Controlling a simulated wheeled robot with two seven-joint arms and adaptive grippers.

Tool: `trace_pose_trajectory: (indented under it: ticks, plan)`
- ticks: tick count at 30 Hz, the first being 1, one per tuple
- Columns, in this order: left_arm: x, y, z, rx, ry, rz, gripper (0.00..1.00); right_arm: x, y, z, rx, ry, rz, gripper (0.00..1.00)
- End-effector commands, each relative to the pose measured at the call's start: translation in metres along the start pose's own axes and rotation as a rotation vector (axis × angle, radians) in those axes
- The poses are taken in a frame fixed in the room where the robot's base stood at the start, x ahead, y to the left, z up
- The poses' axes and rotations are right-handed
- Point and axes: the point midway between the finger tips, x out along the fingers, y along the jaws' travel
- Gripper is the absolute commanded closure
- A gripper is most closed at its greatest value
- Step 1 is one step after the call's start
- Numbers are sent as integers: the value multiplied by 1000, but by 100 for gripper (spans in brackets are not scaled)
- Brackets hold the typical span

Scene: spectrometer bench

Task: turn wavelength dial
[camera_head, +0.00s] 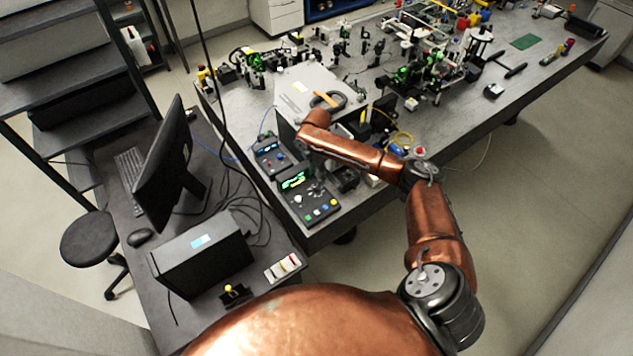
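A dark control box (318,207) with a lit green display (294,180) stands at the near left corner of the optical bench. I cannot tell for sure that this knob is the wavelength dial. My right arm reaches in from the lower right, over the bench. My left gripper is not in view.
A second box with a blue display (268,147) stands behind. A grey housing (308,92) and several optics crowd the bench (530,75). A side desk holds a monitor (165,150), a black computer case (202,255) and cables. A stool (88,238) stands left.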

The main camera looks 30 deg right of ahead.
Motion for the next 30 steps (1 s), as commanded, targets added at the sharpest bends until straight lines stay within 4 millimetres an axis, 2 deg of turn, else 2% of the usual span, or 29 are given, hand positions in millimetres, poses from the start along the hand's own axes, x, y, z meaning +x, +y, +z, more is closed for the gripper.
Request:
trace_pose_trajectory:
  ticks: [3, 9, 26, 30]
  plan:
    - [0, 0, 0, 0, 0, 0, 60, -23, 1, 0, -1, 0, 3, 64]
    - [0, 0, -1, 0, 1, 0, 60, -43, 0, 0, -1, 0, 0, 64]
    - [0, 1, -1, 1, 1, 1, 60, -46, 0, 0, 0, 0, 0, 64]
    - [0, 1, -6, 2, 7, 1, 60, -46, -1, 1, 1, 0, -1, 64]
